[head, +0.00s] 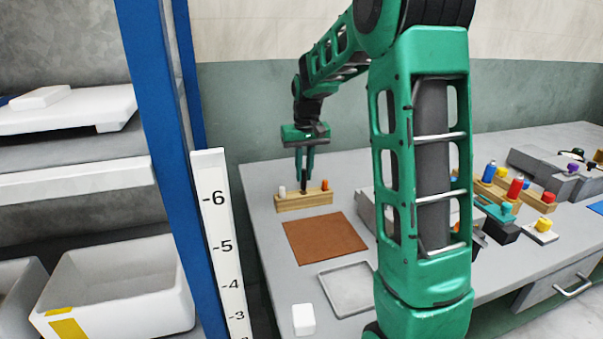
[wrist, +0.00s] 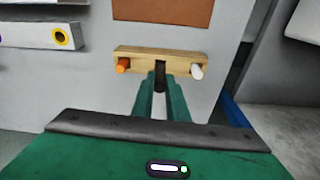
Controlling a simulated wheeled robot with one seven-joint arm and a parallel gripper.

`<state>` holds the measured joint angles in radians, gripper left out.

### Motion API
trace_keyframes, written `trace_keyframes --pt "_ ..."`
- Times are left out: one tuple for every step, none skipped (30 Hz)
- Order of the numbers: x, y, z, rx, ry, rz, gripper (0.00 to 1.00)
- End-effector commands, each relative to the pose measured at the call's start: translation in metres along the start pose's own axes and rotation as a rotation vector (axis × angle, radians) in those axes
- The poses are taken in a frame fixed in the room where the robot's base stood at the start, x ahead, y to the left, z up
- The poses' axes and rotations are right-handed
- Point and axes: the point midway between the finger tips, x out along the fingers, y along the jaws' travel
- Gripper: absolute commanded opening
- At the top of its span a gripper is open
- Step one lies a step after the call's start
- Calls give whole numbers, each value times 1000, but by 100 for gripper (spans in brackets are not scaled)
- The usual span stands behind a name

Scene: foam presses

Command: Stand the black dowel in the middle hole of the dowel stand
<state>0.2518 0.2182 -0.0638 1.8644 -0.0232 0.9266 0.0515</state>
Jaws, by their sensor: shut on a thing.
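The wooden dowel stand (head: 290,202) sits at the back left of the grey table. In the head view a white dowel (head: 282,191) is at its left end and an orange dowel (head: 325,185) at its right end. The black dowel (head: 304,182) is upright between them, at the middle of the stand. My gripper (head: 305,172) points down over the stand, shut on the black dowel. The wrist view shows the stand (wrist: 140,54) and the dark dowel (wrist: 160,78) between my fingers. The dowel's lower end and the middle hole are hidden.
A brown mat (head: 325,237) and a grey tray (head: 349,290) lie in front of the stand. A white block (head: 303,319) is at the near edge. Coloured pieces in wooden and grey holders (head: 507,190) stand on the right. A blue shelf post (head: 165,130) rises at left.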

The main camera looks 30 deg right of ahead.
Motion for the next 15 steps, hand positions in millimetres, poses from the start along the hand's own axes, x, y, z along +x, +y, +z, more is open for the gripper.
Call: trace_keyframes --pt "0 0 0 0 0 0 0" --pt "0 0 0 0 0 0 0" --pt "1 0 0 0 0 0 0" --pt "1 0 0 0 0 0 0" --pt "2 0 0 0 0 0 0" --pt "3 0 0 0 0 0 0" --pt "4 0 0 0 0 0 0" --pt "4 0 0 0 0 0 0" --pt "5 0 1 0 0 0 0" --pt "6 0 1 0 0 0 0" --pt "6 0 1 1 0 0 0" --pt "7 0 1 1 0 0 0" --pt "8 0 1 1 0 0 0" --pt "8 0 1 1 0 0 0" --pt "9 0 1 1 0 0 0"
